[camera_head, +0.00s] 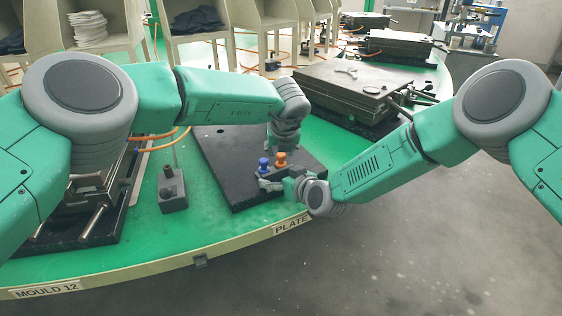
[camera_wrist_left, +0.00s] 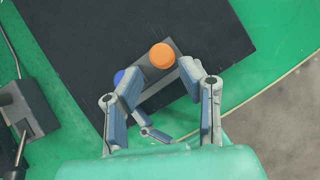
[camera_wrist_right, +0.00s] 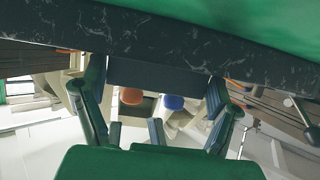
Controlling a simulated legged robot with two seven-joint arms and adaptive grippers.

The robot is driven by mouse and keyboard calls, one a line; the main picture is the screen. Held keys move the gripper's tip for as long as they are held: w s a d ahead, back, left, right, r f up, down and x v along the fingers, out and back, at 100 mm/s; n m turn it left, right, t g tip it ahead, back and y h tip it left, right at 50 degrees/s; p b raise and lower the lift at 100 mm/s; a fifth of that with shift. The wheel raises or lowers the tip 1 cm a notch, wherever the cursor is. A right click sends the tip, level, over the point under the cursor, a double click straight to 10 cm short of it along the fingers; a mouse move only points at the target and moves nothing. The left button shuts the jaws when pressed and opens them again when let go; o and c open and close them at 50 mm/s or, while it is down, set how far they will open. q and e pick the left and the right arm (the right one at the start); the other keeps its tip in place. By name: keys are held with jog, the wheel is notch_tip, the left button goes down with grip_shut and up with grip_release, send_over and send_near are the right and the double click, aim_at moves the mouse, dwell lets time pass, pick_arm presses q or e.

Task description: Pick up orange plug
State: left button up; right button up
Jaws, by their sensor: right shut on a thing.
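The orange plug (camera_head: 281,158) stands upright beside the blue plug (camera_head: 263,165) on a dark grey block (camera_head: 270,175) near the table's front edge. My right gripper (camera_head: 274,186) is shut on the block from the front; in the right wrist view the block (camera_wrist_right: 155,75) lies between its fingers. My left gripper (camera_wrist_left: 160,70) points down from above and is open. In the left wrist view the orange plug (camera_wrist_left: 162,56) shows between and just beyond its fingertips. The blue plug (camera_wrist_left: 119,77) is partly hidden by the left finger there.
A black plate (camera_head: 225,160) lies under the block on the green table. A small grey box with a lever (camera_head: 173,190) stands to the left. Moulds (camera_head: 355,85) stand behind right, and chairlike bins with stacked material (camera_head: 195,25) line the back.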

aim_at(281, 154)
pick_arm(q)
jog(key=shift+w+x, duration=0.2)
jog(key=shift+x, duration=2.35)
jog(key=shift+d+r, duration=0.15)
jog(key=shift+d, duration=0.05)
grip_shut()
